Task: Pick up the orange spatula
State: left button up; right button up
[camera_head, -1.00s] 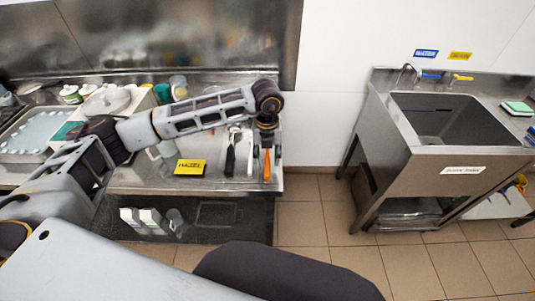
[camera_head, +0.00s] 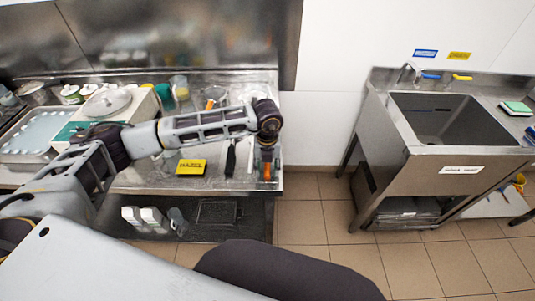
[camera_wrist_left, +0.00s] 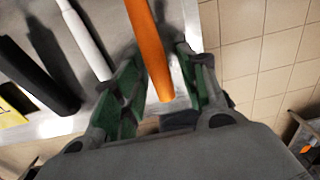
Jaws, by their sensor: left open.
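The orange spatula (camera_head: 267,173) lies at the right end of the steel counter, its handle end toward the front edge. Most of it is hidden by my arm in the head view. In the left wrist view its orange handle (camera_wrist_left: 149,45) runs between the fingers of my left gripper (camera_wrist_left: 157,88). The gripper is open, with one finger on each side of the handle. I cannot tell whether either finger touches it. In the head view the gripper (camera_head: 267,160) points down over the handle. My right gripper is not in view.
A white-handled utensil (camera_wrist_left: 83,38) and a black-handled one (camera_wrist_left: 35,75) lie close to the left of the spatula. The counter's right edge is close by, with tiled floor (camera_head: 315,215) beyond. A steel sink (camera_head: 440,125) stands to the right.

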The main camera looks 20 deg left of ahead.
pick_arm(q)
jog(key=c, duration=0.4)
grip_shut()
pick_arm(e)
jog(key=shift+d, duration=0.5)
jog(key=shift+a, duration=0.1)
pick_arm(q)
jog(key=shift+r, duration=0.7)
notch_tip(320, 180, up, 7)
jog(key=shift+f+b, duration=0.1)
jog(key=shift+b, duration=0.5)
jog(key=shift+r, duration=0.95)
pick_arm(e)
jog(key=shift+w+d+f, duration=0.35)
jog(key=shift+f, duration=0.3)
